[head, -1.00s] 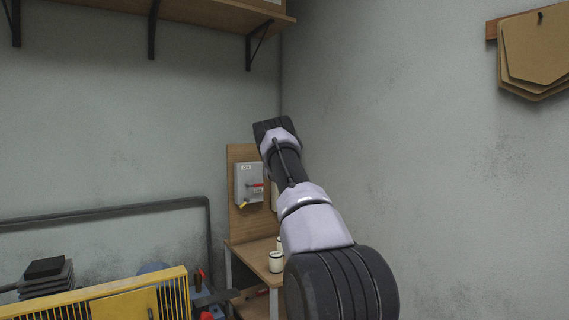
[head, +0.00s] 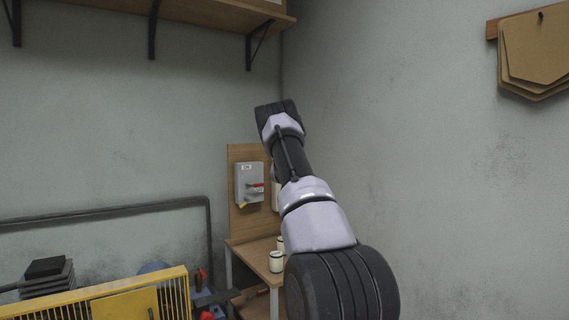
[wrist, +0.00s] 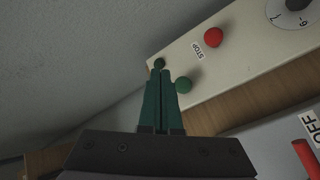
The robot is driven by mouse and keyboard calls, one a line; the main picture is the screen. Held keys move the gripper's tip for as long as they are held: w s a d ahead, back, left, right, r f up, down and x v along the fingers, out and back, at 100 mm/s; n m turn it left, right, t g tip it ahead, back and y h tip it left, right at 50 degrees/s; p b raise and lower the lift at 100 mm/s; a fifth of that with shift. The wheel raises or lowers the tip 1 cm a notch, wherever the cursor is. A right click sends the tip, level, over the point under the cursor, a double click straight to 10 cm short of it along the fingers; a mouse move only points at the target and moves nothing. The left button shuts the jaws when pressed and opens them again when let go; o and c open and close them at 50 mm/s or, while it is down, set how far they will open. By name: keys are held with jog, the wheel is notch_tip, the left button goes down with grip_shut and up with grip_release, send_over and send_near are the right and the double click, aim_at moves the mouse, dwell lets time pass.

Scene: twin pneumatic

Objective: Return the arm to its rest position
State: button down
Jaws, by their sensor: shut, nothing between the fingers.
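My arm (head: 318,215) rises from the lower right of the head view and reaches up toward the corner. Its end hides the gripper there. In the wrist view my gripper (wrist: 163,75) shows two green fingers lying together, with nothing between them. Behind the fingertips is a pale control panel (wrist: 250,55) with a red STOP button (wrist: 213,38), a green button (wrist: 183,85) and a dial (wrist: 297,4). I cannot tell the distance between the fingertips and the panel.
White mugs (head: 276,262) stand on the small table (head: 244,252) below. A yellow slatted guard (head: 105,297) is at lower left. A shelf (head: 190,12) crosses the upper left wall.

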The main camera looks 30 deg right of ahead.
jog(key=s+a+r+m+y, duration=0.1)
jog(key=s+a+r+y, duration=0.2)
jog(key=a+r, duration=0.3)
jog(key=s+a+r+m+y, duration=0.2)
jog(key=s+a+r, duration=0.2)
jog(key=a, duration=0.4)
jog(key=s+a+r+g+y, duration=0.1)
jog(key=s+a+r+y, duration=0.15)
jog(key=s+a, duration=0.45)
jog(key=s+a+r+g+y, duration=0.1)
jog(key=s+a+r+y, duration=0.15)
jog(key=s+a, duration=0.45)
jog(key=s+a+f+g+y, duration=0.1)
jog(key=s+a+f, duration=0.2)
jog(key=s+a, duration=0.4)
jog(key=s+a+f+m+g+y, duration=0.1)
jog(key=s+a, duration=0.6)
jog(key=s, duration=0.8)
jog(key=s+a+f+m+g+y, duration=0.1)
jog(key=s+a+f, duration=0.4)
jog(key=s, duration=0.6)
jog(key=shift+a+f+g+y, duration=0.3)
jog(key=shift+a+g+y, duration=0.5)
jog(key=shift+a+y, duration=0.25)
